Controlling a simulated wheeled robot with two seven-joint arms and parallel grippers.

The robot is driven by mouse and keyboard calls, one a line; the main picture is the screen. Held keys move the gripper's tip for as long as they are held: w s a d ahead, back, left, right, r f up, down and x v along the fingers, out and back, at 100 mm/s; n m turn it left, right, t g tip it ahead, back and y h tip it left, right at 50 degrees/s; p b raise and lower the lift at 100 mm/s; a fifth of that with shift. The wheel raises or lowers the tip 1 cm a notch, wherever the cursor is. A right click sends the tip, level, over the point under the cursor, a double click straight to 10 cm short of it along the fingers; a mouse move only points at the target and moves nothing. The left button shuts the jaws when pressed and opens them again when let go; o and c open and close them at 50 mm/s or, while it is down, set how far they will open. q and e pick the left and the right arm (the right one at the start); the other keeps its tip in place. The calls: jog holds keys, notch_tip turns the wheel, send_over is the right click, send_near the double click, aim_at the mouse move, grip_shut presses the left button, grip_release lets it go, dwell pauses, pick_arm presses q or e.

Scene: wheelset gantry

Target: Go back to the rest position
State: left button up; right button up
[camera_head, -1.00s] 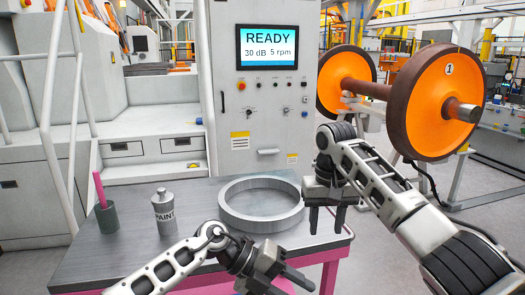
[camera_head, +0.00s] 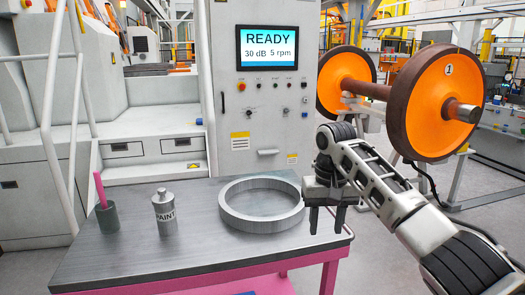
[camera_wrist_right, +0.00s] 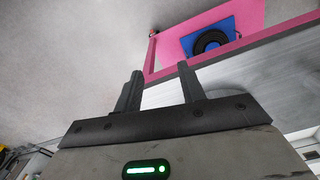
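My right gripper (camera_head: 327,220) hangs fingers-down beside the right edge of the table in the head view. Its two fingers stand apart with nothing between them, and they also show apart in the right wrist view (camera_wrist_right: 158,90). My left arm and gripper are out of the head view. On the grey table (camera_head: 190,245) with a pink frame stand a grey metal ring (camera_head: 262,222), a paint can (camera_head: 164,207) and a dark cup (camera_head: 107,217) with a pink stick in it.
A wheelset with orange wheels (camera_head: 430,105) stands on the right behind my right arm. The control cabinet (camera_head: 262,130) with a READY screen (camera_head: 267,46) is behind the table. In the right wrist view, a blue item (camera_wrist_right: 210,38) sits on a pink surface under the table.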

jog(key=s+a+f+n+t+y, duration=0.1)
jog(key=s+a+f+t+y, duration=0.3)
jog(key=f, duration=0.9)
jog(key=s+a+f+n+h, duration=0.1)
jog(key=s+f, duration=0.4)
jog(key=f, duration=0.7)
jog(key=s+d+f+t, duration=0.1)
jog(key=s+f+t, duration=0.3)
jog(key=s, duration=0.6)
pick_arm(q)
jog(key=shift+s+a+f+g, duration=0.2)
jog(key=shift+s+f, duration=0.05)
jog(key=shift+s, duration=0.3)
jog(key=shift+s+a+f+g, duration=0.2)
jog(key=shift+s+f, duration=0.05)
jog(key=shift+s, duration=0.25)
pick_arm(e)
jog(key=s+d+r+t, duration=0.2)
jog(key=s+d, duration=0.3)
jog(key=s, duration=0.5)
jog(key=shift+s+r, duration=0.25)
jog(key=shift+r, duration=0.15)
